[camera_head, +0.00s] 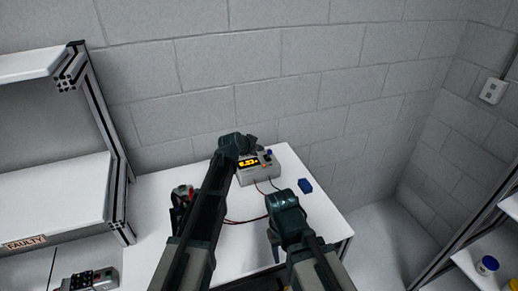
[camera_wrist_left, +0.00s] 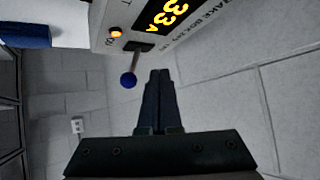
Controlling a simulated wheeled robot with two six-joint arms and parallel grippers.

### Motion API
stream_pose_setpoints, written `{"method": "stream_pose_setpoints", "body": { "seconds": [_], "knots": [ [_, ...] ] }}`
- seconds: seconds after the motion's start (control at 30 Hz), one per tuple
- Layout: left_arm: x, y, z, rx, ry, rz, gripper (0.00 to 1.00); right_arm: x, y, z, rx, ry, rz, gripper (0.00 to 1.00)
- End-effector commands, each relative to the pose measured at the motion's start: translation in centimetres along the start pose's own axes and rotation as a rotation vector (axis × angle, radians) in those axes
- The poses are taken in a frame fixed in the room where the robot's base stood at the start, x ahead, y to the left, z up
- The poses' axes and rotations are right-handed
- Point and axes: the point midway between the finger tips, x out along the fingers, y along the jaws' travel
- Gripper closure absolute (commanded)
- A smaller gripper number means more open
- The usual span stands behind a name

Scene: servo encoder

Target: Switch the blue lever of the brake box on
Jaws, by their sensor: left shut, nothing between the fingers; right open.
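The brake box (camera_head: 259,174) is a grey box on the white table against the wall, with a lit yellow display. Its blue lever (camera_head: 269,152) is at the right end of its top. In the left wrist view the brake box (camera_wrist_left: 105,42) is at the top, and the blue lever (camera_wrist_left: 129,80) is a thin stem with a round blue knob. My left gripper (camera_wrist_left: 158,74) is shut and empty, its tips just right of the knob, with a small gap in the picture. It also shows in the head view (camera_head: 252,141) behind the box. My right gripper (camera_head: 275,232) is open, lower over the table's front.
An orange lamp (camera_wrist_left: 115,32) glows beside the lever. Red and dark wires (camera_head: 245,221) run from the box across the table. A shelf marked FAULTY (camera_head: 25,243) stands left; another shelf (camera_head: 480,272) is right.

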Motion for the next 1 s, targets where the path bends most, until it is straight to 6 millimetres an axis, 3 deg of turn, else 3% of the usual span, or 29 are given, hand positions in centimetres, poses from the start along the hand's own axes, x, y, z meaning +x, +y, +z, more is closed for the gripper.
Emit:
{"method": "stream_pose_setpoints", "body": {
  "seconds": [0.27,0.7,0.83,1.0],
  "knots": [
    [-2.9,0.0,-0.2,-0.001,-0.001,-0.001,1.0,-1.9,0.2,0.1,0.0,0.0,0.0,0.47],
    [-12.1,0.1,-0.3,-0.001,0.0,-0.001,1.0,-7.6,0.7,0.5,-0.002,0.0,0.0,0.47],
    [-13.5,0.0,-0.2,-0.001,0.0,0.0,1.0,-8.4,0.8,0.5,-0.002,0.0,0.0,0.47],
    [-13.8,0.0,0.0,-0.001,0.0,0.0,1.0,-8.4,0.8,0.5,-0.003,0.0,0.0,0.47]
  ]
}}
